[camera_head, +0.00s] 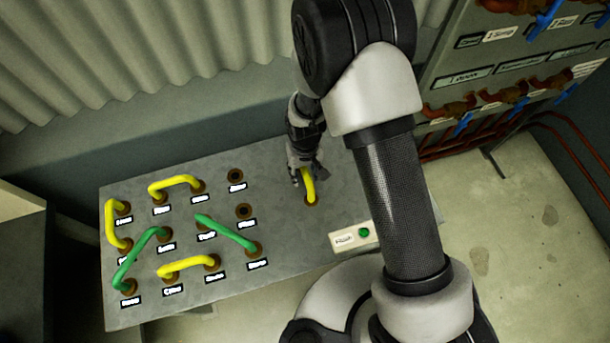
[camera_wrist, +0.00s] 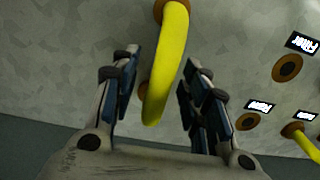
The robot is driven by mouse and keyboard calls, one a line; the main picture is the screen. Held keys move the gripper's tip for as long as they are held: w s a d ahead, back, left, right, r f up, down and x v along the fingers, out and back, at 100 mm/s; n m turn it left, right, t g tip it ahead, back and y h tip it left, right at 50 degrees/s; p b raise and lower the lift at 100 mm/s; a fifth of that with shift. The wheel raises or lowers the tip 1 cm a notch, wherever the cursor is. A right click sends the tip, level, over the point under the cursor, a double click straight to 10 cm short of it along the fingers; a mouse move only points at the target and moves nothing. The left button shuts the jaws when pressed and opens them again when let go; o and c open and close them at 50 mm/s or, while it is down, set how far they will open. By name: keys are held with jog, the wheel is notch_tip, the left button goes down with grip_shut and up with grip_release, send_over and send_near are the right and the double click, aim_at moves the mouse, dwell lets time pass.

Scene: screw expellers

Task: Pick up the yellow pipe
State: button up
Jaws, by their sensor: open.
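A curved yellow pipe (camera_head: 309,187) stands apart from the others at the right part of the grey panel table, with one end in a brown socket. In the wrist view the yellow pipe (camera_wrist: 167,75) runs between the two fingers of my gripper (camera_wrist: 160,68), with a visible gap on each side. In the head view my gripper (camera_head: 303,172) is at the pipe's far end, open, and hides part of it. I cannot tell whether a finger touches it.
Other yellow pipes (camera_head: 188,266) and green pipes (camera_head: 228,234) bridge labelled sockets on the table's left side. Empty sockets (camera_head: 244,211) lie between. A green button (camera_head: 364,232) is at the front right. A corrugated wall stands behind; a rack with red and blue valves (camera_head: 500,96) is at right.

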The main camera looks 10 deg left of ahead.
jog(key=shift+f, duration=0.2)
jog(key=shift+c, duration=0.6)
grip_shut()
